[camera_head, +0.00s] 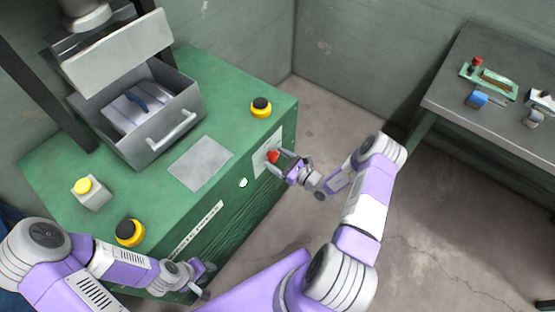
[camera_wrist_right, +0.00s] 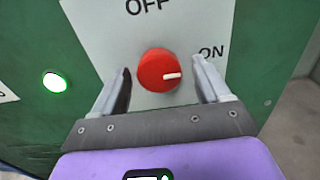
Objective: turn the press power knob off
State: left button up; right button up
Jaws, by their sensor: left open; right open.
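The press power knob (camera_head: 272,156) is a round red knob on a white plate on the green cabinet's side. In the right wrist view the knob (camera_wrist_right: 159,71) has a white mark pointing right, towards the ON label (camera_wrist_right: 212,52). The OFF label (camera_wrist_right: 148,6) is above it. My right gripper (camera_head: 285,163) is open at the knob. In the right wrist view its fingers (camera_wrist_right: 162,84) stand left and right of the knob, with gaps visible on both sides. My left gripper (camera_head: 208,280) is open and empty, low beside the cabinet's front.
A lit white lamp (camera_wrist_right: 55,82) is left of the plate. A workbench (camera_head: 480,105) stands at the right. Floor between is clear.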

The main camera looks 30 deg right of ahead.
jog(key=c, duration=1)
jog(key=shift+c, duration=0.2)
jog(key=shift+n, duration=0.4)
jog(key=n+p, duration=0.1)
jog(key=n, duration=0.2)
jog(key=shift+n, duration=0.3)
jog(key=n+p, duration=0.2)
jog(key=n, duration=0.2)
jog(key=shift+n, duration=0.3)
jog(key=n+p, duration=0.1)
jog(key=n, duration=0.3)
jog(key=shift+d+r+n, duration=0.1)
jog(key=shift+n, duration=0.2)
jog(key=shift+n+p, duration=1.05)
jog(key=shift+n, duration=1.15)
